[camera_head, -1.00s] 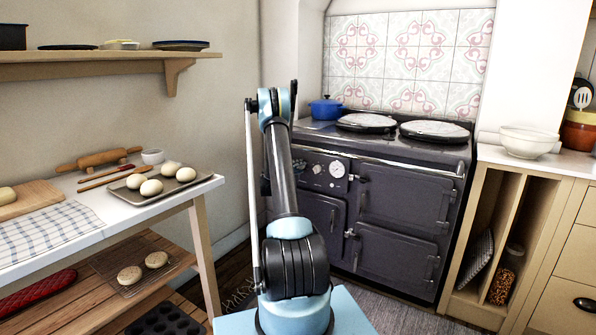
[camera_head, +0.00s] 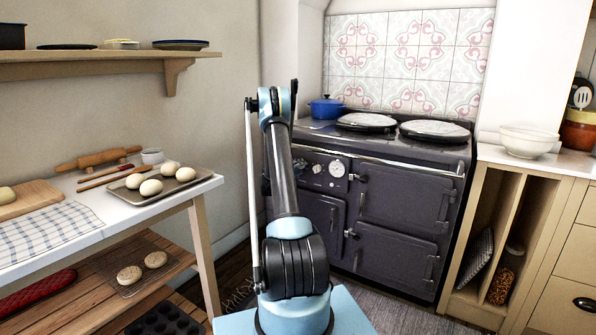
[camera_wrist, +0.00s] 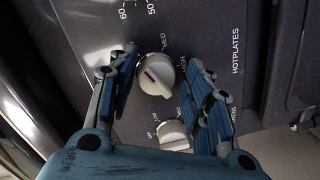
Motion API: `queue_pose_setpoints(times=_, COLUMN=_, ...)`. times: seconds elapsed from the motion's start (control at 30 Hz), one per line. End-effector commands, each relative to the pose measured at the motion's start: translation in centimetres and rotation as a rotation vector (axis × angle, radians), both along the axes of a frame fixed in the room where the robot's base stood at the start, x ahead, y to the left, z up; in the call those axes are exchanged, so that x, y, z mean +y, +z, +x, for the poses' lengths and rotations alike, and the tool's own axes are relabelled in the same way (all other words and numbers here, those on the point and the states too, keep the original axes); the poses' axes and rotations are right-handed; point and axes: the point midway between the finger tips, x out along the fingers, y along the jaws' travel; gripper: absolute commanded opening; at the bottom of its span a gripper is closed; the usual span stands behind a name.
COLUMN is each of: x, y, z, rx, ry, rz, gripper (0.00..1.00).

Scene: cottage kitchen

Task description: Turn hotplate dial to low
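The hotplate dial (camera_wrist: 156,76) is a white knob with a red mark near its left side in the wrist view. The label MED is above it, and HOTPLATES is printed to its right. My gripper (camera_wrist: 160,62) is open, with one blue-and-black finger on each side of the dial. Small gaps seem to show between fingers and dial; I cannot tell if either touches. In the head view, a white knob (camera_head: 317,168) shows on the dark stove's (camera_head: 400,200) front panel.
A second white knob (camera_wrist: 172,134) is just below the dial, between the fingers. A round white gauge (camera_head: 337,169) is on the same panel. A blue pot (camera_head: 326,108) stands on the stove top. A worktable (camera_head: 207,183) with buns is at left.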

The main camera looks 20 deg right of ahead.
Motion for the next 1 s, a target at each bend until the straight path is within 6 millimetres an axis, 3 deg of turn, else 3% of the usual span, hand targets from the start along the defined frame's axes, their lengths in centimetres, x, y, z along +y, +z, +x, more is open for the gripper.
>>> queue_pose_setpoints(times=0.47, x=0.8, y=0.2, z=-0.5, rx=0.001, ry=0.002, rz=-0.003, gripper=0.54)
queue_pose_setpoints(times=1.0, x=8.3, y=1.0, z=-5.7, rx=0.002, ry=0.002, rz=-0.002, gripper=0.54)
